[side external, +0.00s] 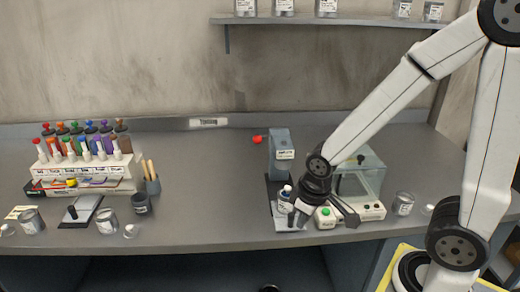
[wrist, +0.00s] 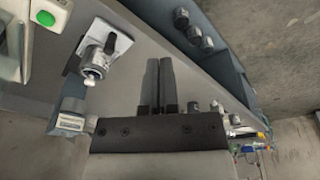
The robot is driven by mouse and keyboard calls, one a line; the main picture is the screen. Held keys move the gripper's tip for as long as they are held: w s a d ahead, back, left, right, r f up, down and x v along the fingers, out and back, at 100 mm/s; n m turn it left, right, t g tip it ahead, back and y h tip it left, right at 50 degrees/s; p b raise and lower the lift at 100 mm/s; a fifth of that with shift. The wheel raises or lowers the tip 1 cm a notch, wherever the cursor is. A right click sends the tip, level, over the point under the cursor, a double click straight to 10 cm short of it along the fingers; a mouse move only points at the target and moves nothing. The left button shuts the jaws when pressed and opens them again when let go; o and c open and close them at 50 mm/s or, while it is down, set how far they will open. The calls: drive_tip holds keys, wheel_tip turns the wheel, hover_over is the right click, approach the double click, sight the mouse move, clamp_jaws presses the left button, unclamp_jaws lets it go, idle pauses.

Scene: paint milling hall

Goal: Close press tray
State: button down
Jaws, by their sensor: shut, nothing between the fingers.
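The press (side external: 281,150) is a grey-blue upright unit with a red knob, standing on the bench left of my arm. It also shows in the wrist view (wrist: 70,112). The press tray (side external: 287,225) is a pale plate extending from the press toward the bench's front edge. In the wrist view the tray (wrist: 118,44) carries a small labelled container (wrist: 94,62) and a black handle. My gripper (side external: 350,216) is shut and empty, right of the tray in the side view. In the wrist view the closed fingers (wrist: 159,62) are apart from the tray. My wrist partly hides the press base.
A clear-covered machine (side external: 358,180) with a green button stands close behind and beside my gripper. A can (side external: 403,204) is to its right. Several cans, a bottle rack (side external: 85,168) and a brush cup (side external: 153,186) are at left. The bench between them and the press is clear.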

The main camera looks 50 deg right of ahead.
drive_tip(key=f+n+h, duration=0.1)
drive_tip(key=n+h, duration=0.1)
drive_tip(key=n, duration=0.5)
drive_tip(key=w+a+f+n+t+h, duration=0.1)
drive_tip(key=f+n+h, duration=0.1)
drive_tip(key=n, duration=0.6)
drive_tip(key=w+a+f+n+t+h, duration=0.1)
drive_tip(key=n+h, duration=0.2)
drive_tip(key=n, duration=0.4)
drive_tip(key=shift+a+f+n+h, duration=0.15)
drive_tip(key=shift+a+n+h, duration=0.05)
drive_tip(key=shift+n+h, duration=0.1)
drive_tip(key=shift+w+d+f, duration=0.1)
drive_tip(key=shift+f, duration=0.05)
